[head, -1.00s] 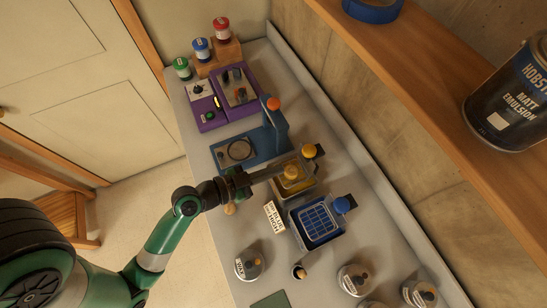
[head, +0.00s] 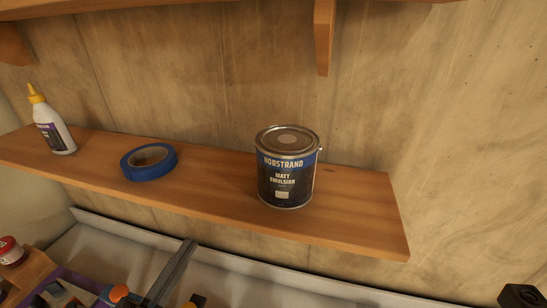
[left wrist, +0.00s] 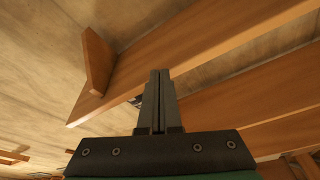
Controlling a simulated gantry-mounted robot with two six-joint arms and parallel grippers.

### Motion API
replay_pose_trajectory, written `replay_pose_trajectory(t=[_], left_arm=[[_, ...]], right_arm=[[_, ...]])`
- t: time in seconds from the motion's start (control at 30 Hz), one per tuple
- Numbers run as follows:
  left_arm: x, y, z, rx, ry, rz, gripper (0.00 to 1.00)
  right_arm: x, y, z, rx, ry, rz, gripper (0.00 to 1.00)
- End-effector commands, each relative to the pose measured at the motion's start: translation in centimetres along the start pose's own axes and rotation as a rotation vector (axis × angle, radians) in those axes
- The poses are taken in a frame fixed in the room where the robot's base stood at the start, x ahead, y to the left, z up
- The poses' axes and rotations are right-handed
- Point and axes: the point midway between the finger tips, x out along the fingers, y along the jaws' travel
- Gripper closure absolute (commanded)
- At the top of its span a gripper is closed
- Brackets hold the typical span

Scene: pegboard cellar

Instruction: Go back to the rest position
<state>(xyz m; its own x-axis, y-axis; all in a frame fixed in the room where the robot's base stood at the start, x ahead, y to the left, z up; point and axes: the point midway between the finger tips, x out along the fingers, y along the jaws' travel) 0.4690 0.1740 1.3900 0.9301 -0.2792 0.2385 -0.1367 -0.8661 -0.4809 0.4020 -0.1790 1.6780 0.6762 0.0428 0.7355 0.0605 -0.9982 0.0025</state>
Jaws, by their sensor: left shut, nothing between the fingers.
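My left gripper (head: 188,245) shows at the bottom of the head view, below the shelf's front edge, with its fingers pointing up. In the left wrist view its two fingers (left wrist: 159,74) lie together with nothing between them. The rest of the left arm is out of the head view.
A wooden shelf (head: 215,214) holds a paint tin (head: 287,185), blue tape roll (head: 152,170) and glue bottle (head: 52,128). Below it is the bench with a red-lidded jar (head: 12,250) and an orange knob (head: 118,293). The wrist view shows shelf undersides and a bracket (left wrist: 97,62).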

Motion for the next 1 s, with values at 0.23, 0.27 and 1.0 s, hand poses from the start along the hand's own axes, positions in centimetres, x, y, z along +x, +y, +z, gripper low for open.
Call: replay_pose_trajectory(t=[0.23, 0.27, 1.0], left_arm=[[3.5, -6.1, -17.9, 0.026, 0.326, -0.161, 1.00], [3.3, -6.8, -19.7, 0.015, 0.357, -0.182, 1.00], [4.1, -20.8, -39.2, -0.380, 0.515, -0.345, 1.00]], right_arm=[[0.0, 0.0, 0.0, 0.000, 0.000, 0.000, 0.50], [0.0, 0.0, 0.0, 0.000, 0.000, 0.000, 0.50], [11.2, 0.0, -10.3, 0.000, 0.001, 0.000, 0.50]])
